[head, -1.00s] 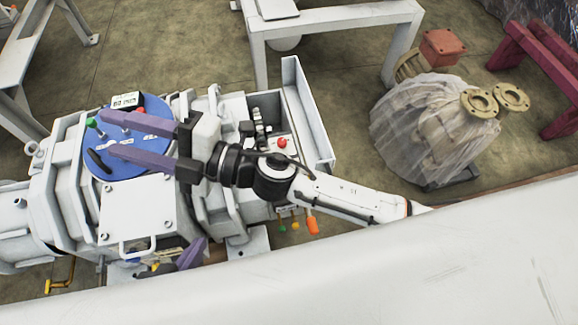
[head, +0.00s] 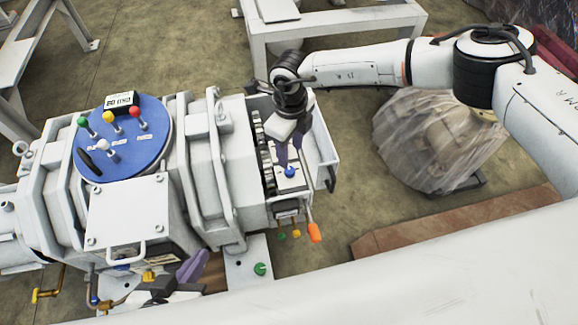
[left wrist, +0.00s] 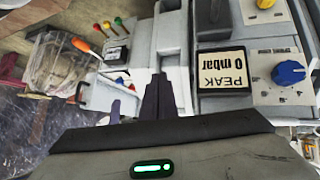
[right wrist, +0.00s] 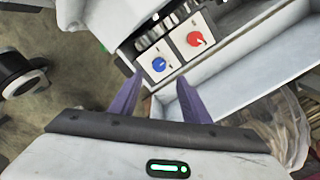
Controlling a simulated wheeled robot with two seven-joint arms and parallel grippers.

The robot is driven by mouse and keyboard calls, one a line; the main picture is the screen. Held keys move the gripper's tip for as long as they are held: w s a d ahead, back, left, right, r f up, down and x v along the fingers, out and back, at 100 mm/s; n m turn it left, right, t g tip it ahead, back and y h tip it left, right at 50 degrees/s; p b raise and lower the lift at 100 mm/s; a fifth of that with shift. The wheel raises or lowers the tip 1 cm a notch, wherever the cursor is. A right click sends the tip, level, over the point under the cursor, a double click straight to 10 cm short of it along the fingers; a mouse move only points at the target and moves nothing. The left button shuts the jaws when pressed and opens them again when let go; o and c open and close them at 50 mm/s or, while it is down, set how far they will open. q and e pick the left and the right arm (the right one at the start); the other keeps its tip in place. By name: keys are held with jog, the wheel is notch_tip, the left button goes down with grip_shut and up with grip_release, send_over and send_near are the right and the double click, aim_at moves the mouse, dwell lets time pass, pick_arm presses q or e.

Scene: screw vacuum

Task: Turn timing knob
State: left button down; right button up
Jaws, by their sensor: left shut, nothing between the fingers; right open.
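In the right wrist view a blue knob (right wrist: 159,64) and a red knob (right wrist: 194,38) sit on white plates side by side. The blue knob also shows in the head view (head: 290,172); the red one is hidden there by my right gripper (head: 289,155). My right gripper (right wrist: 160,80) is open, its purple fingers pointing at the blue knob, with nothing held. My left gripper (head: 193,267) is shut and empty at the machine's front. The left wrist view shows its closed fingers (left wrist: 158,97) beside another blue knob (left wrist: 288,73) and a PEAK mbar display (left wrist: 223,70). I see no timing label.
A blue round panel (head: 92,157) carries several coloured levers. A white side wall (head: 325,145) stands right of the two-knob box. An orange-tipped lever (head: 314,233) sticks out below it. A plastic-wrapped part (head: 440,130) stands on the floor at right.

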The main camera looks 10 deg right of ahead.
aim_at(290, 170)
notch_tip(290, 170, down, 7)
jog(key=shift+r+b, duration=0.2)
jog(key=shift+b, duration=0.75)
pick_arm(q)
jog(key=shift+w+d+f+m+g, duration=0.3)
jog(key=shift+w+d+f+g, duration=0.2)
jog(key=shift+w+d+f, duration=0.25)
pick_arm(e)
jog(key=shift+f, duration=0.7)
jog(key=shift+c, duration=0.4)
jog(key=c, duration=1)
jog(key=shift+o, duration=0.2)
